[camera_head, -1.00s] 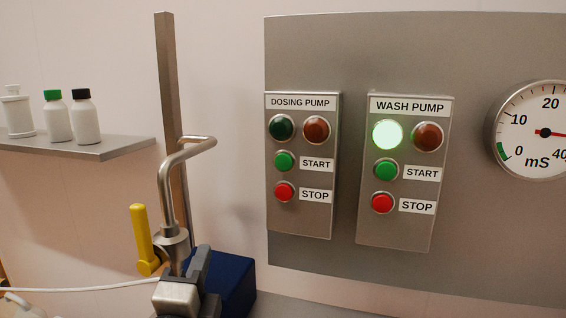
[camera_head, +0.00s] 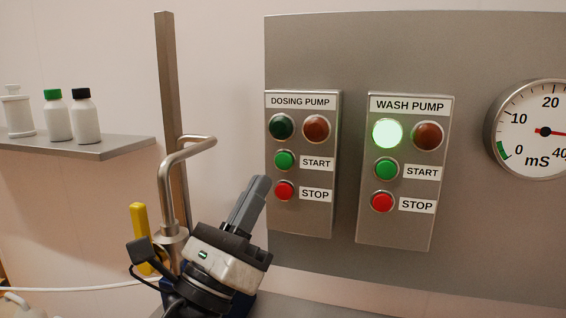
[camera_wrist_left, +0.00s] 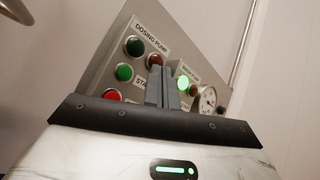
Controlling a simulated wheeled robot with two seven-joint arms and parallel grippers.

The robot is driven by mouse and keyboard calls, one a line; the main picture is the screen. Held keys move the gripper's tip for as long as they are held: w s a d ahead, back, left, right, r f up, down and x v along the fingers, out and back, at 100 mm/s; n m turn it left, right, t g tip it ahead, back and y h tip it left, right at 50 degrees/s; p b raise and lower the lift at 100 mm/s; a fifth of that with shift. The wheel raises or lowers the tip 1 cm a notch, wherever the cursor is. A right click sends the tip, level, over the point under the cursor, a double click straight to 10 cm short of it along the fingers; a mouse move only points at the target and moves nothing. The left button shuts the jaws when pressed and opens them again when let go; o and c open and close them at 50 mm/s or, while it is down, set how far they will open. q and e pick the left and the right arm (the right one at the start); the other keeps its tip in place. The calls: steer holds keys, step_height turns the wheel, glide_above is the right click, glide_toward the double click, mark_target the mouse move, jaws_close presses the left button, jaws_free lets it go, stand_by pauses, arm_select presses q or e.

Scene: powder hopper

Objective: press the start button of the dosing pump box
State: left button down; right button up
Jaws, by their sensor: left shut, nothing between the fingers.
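The dosing pump box (camera_head: 301,215) is a grey metal box on the wall panel. Its green start button (camera_head: 284,160) sits above a red stop button (camera_head: 284,191), and both its lamps look dark. In the left wrist view the start button (camera_wrist_left: 124,72) and stop button (camera_wrist_left: 112,95) show left of the fingers. My left gripper (camera_head: 262,181) is shut and empty, with its fingertips pointing up, below and left of the start button in the head view. Its shut fingers also show in the left wrist view (camera_wrist_left: 161,72). My right gripper is not in view.
The wash pump box (camera_head: 396,230) stands to the right with its green lamp (camera_head: 387,133) lit. A round gauge (camera_head: 545,145) is further right. A bent steel pipe (camera_head: 166,190) and a yellow handle (camera_head: 140,228) are left of my gripper. A shelf (camera_head: 110,148) holds white bottles.

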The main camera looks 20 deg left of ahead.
mark_target(284, 161)
arm_select(q)
steer(key=w+b, duration=0.1)
steer(key=w, duration=0.6)
steer(key=shift+w+d+b, duration=0.1)
steer(key=shift+w+b, duration=0.15)
steer(key=shift+b, duration=0.15)
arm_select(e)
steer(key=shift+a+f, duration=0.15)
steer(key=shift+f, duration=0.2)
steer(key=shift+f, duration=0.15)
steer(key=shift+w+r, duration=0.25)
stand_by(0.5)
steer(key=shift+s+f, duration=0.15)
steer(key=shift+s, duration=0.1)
arm_select(q)
steer(key=shift+w, duration=0.1)
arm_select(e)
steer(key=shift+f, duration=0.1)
arm_select(q)
steer(key=shift+w, duration=0.35)
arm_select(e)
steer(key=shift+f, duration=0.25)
